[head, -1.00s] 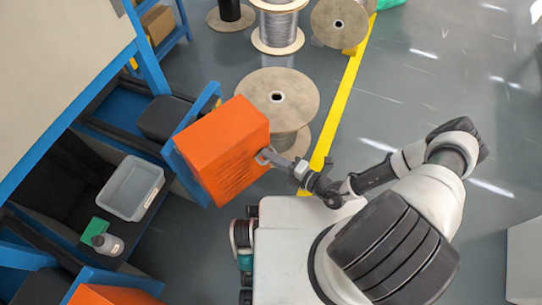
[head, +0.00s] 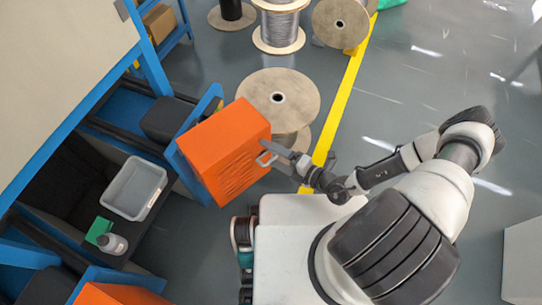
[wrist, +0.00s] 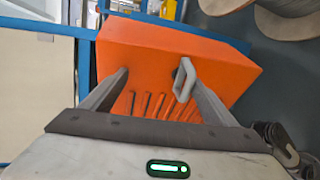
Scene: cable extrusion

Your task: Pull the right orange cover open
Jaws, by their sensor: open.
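A boxy orange cover (head: 222,150) stands out on its blue frame from the machine, with the dark interior visible beside it. Its grey loop handle (head: 266,159) is on the side facing my arm. My gripper (head: 280,153) is open and close to the handle. In the wrist view the orange cover (wrist: 165,50) fills the middle, and the handle (wrist: 184,80) shows near the right finger of my gripper (wrist: 155,75). I cannot tell whether that finger touches the handle. A second orange cover (head: 115,295) shows partly at the bottom left.
A grey tray (head: 133,188), a green block (head: 98,230) and a bottle (head: 112,244) sit inside the machine. A wooden cable spool (head: 278,98) stands just behind the cover. Open floor lies right of the yellow line (head: 345,100).

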